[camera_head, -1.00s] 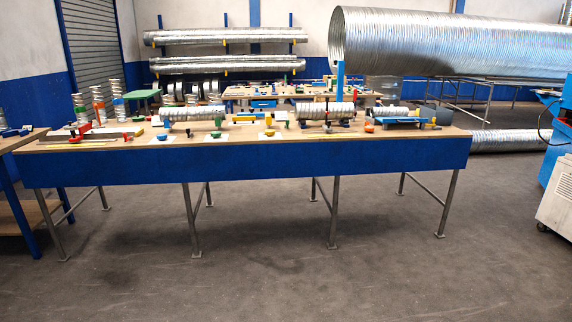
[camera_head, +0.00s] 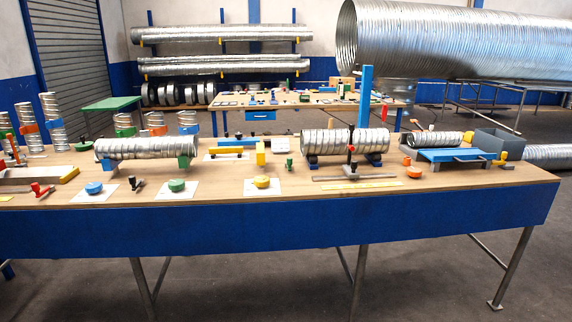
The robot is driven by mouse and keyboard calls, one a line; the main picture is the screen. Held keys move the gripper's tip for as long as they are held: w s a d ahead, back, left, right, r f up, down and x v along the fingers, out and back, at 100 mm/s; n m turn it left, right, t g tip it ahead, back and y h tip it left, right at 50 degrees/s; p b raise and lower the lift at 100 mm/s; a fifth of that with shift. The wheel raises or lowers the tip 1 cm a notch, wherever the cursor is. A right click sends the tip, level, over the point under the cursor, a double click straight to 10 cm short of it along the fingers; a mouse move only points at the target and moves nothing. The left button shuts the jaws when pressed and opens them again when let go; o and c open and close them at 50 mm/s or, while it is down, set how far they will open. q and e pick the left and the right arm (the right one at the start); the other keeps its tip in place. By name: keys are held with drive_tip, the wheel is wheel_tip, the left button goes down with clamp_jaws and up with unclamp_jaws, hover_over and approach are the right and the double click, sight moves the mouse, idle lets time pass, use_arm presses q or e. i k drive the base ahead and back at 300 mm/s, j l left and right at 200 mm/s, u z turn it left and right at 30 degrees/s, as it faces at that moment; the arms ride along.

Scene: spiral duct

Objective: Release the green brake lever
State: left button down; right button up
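A small upright green piece (camera_head: 289,164) stands on the workbench (camera_head: 340,199), left of the middle spiral duct (camera_head: 344,143); it may be the green brake lever, but it is too small to be sure. A green round knob (camera_head: 177,185) sits on a white plate nearer the front edge. A green block (camera_head: 183,162) is under the right end of the left spiral duct (camera_head: 139,147). Neither of my grippers is in view.
Blue (camera_head: 94,187), yellow (camera_head: 262,181) and orange (camera_head: 414,172) knobs line the bench front, with a red-handled piece (camera_head: 40,189) at left. A blue post (camera_head: 366,96) rises behind the middle duct. A grey bin (camera_head: 498,142) stands at right.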

sight(288, 163)
drive_tip(key=i, duration=1.85)
drive_tip(key=z, duration=0.3)
